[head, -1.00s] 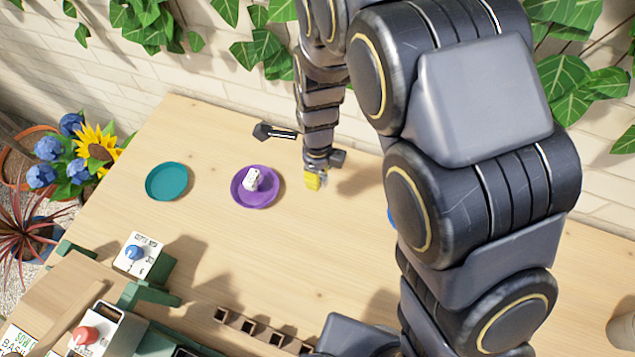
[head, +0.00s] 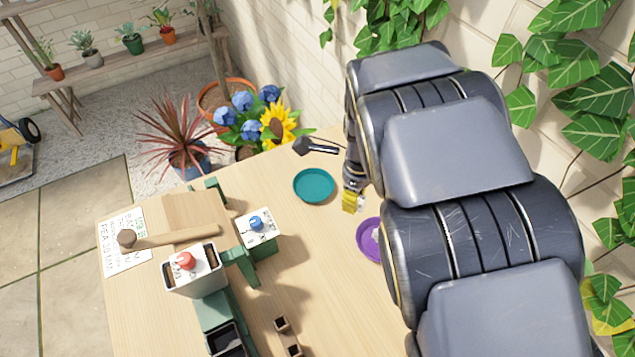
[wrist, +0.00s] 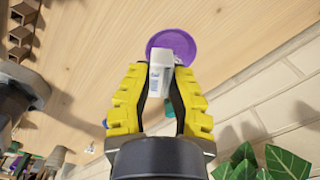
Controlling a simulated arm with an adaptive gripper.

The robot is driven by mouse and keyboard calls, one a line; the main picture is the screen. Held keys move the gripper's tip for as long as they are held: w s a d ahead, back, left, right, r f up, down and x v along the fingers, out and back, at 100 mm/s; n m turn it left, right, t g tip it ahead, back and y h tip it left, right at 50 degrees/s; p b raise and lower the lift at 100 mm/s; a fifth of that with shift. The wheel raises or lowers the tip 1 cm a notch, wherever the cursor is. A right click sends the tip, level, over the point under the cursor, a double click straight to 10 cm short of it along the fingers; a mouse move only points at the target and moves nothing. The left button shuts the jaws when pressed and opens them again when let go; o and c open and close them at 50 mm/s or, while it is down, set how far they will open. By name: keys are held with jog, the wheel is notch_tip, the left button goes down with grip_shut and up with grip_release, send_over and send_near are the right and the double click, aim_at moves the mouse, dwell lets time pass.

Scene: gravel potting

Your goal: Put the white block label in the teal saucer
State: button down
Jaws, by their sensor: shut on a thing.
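The white block label (wrist: 160,78) is between the yellow fingertips of my gripper (wrist: 159,70) in the wrist view. My gripper (head: 352,201) is shut on it. In the head view the block (head: 361,203) shows as a small pale patch beside the yellow fingers. It appears held above the table, between the two saucers. The teal saucer (head: 314,186) lies empty on the table, left of my gripper. A small teal patch also shows between the fingers in the wrist view, mostly hidden.
The purple saucer (head: 365,240) is partly hidden by my arm; in the wrist view it (wrist: 185,40) looks empty where visible. Potted flowers (head: 250,125) are beyond the table.

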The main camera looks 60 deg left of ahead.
jog(key=s+a+n, duration=0.2)
jog(key=s+a, duration=0.2)
send_over(313, 187)
jog(key=shift+f, duration=6.15)
jog(key=shift+f, duration=0.1)
jog(key=c, duration=1.2)
grip_release()
jog(key=shift+o, duration=0.4)
